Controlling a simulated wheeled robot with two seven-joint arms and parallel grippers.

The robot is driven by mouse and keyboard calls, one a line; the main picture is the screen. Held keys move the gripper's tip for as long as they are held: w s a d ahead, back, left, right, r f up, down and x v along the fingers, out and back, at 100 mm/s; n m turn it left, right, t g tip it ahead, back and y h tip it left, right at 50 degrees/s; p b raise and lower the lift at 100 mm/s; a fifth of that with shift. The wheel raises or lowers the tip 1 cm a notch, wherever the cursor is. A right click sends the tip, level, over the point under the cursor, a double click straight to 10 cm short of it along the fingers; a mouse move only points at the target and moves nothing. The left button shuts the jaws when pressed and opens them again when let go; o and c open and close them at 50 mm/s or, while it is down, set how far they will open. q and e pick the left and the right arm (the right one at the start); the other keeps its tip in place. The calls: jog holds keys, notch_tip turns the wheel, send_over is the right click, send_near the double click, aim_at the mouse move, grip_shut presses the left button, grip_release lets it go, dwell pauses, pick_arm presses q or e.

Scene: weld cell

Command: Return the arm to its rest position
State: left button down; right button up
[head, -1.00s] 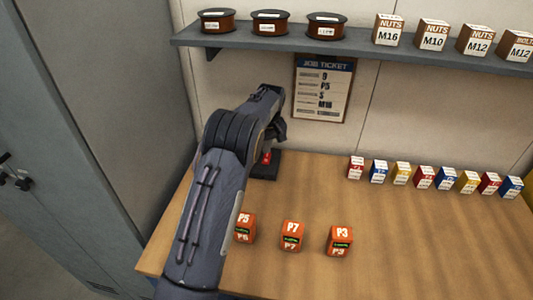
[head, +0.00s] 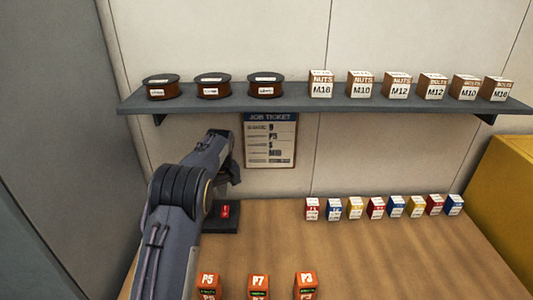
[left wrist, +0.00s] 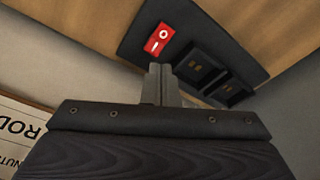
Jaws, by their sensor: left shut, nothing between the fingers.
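My left arm (head: 180,205) reaches over the left side of the wooden bench, its elbow raised. My left gripper shows in the left wrist view (left wrist: 160,84), its two fingers together with nothing between them. In the head view the hand is mostly hidden behind the arm, above a black box (head: 222,226) on the bench. The box carries a red switch (head: 225,211), which also shows in the left wrist view (left wrist: 159,39), marked O and I. The fingertips look apart from the switch; the exact gap is hard to tell. My right gripper is out of view.
A wall shelf (head: 300,105) holds spools and boxes of nuts and bolts. A job ticket (head: 270,140) hangs below it. Several small coloured boxes (head: 376,208) stand at the bench's back right. Orange blocks (head: 258,283) stand in front. The bench middle (head: 350,250) is clear.

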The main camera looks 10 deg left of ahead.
pick_arm(q)
jog(key=s+d+r+m+t+h+b, duration=0.1)
jog(key=s+r+h, duration=0.1)
jog(key=s+r, duration=0.65)
jog(key=s+d+r+m+t+h+b, duration=0.15)
jog(key=s+r, duration=0.25)
jog(key=s, duration=1)
jog(key=s+d+f+m, duration=0.1)
jog(key=s+d+f, duration=0.1)
jog(key=s, duration=0.4)
jog(key=s+d+f+m+t+h+b, duration=0.1)
jog(key=s+d+f+m, duration=0.1)
jog(key=s, duration=0.5)
jog(key=s+d+f+m+t, duration=0.1)
jog(key=s+d+f, duration=0.1)
jog(key=s+d, duration=0.2)
jog(key=s, duration=0.2)
jog(key=shift+s+d+m, duration=0.25)
jog(key=shift+s+m, duration=0.1)
jog(key=shift+s+h, duration=0.1)
jog(key=shift+h, duration=0.15)
